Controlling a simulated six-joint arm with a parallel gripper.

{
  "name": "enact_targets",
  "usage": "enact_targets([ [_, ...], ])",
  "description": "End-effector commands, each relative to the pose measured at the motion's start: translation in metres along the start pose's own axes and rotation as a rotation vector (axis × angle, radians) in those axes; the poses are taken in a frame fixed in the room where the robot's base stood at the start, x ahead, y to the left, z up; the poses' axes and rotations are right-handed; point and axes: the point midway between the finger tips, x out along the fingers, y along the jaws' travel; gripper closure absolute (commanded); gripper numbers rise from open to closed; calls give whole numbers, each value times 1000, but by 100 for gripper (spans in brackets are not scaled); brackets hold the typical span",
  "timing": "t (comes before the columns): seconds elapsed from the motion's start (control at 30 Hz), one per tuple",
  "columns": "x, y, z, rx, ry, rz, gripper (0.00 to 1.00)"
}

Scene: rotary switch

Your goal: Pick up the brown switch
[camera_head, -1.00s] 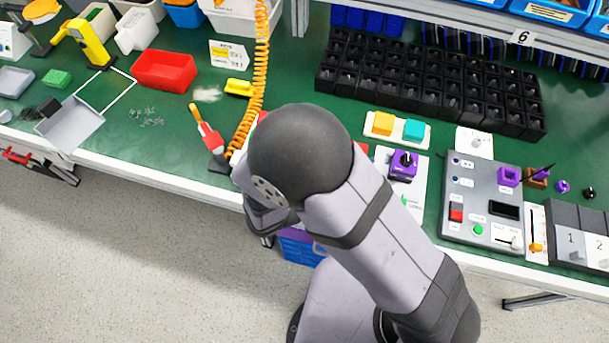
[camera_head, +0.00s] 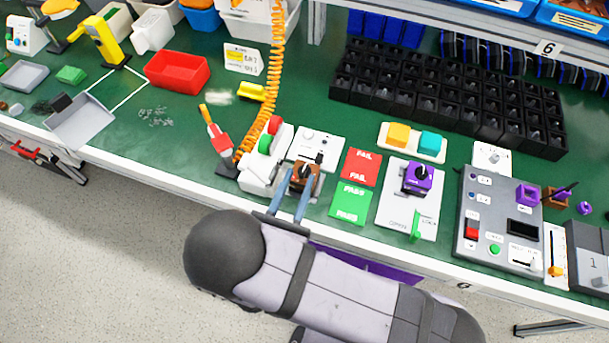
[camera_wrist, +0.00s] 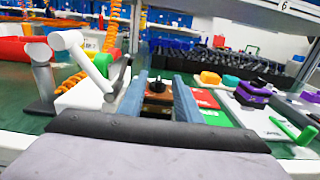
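The brown switch (camera_head: 306,184), with a black knob on top, sits upright at the white test fixture (camera_head: 325,148) near the table's front edge. My gripper (camera_head: 299,176) reaches in from the front, low over the table, with its two blue-grey fingers either side of the switch. In the wrist view the brown switch (camera_wrist: 157,98) shows between the fingers of my gripper (camera_wrist: 158,88). The fingers are apart; I cannot tell whether they touch its sides. Its lower part is partly hidden by the fingers.
A white device with red and green buttons (camera_head: 265,144) stands close on the left. Red FAIL (camera_head: 361,167) and green PASS (camera_head: 351,203) cards lie to the right. Beyond them is a purple switch (camera_head: 417,180) on another fixture. Black bins (camera_head: 450,105) stand behind.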

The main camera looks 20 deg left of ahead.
Motion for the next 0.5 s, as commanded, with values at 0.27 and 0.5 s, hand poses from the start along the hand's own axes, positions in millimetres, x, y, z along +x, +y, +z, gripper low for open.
enact_targets([
  [0.27, 13, -1, -2, -1, 0, -4, 69],
  [0.5, 42, 0, -7, 1, 0, -5, 69],
])
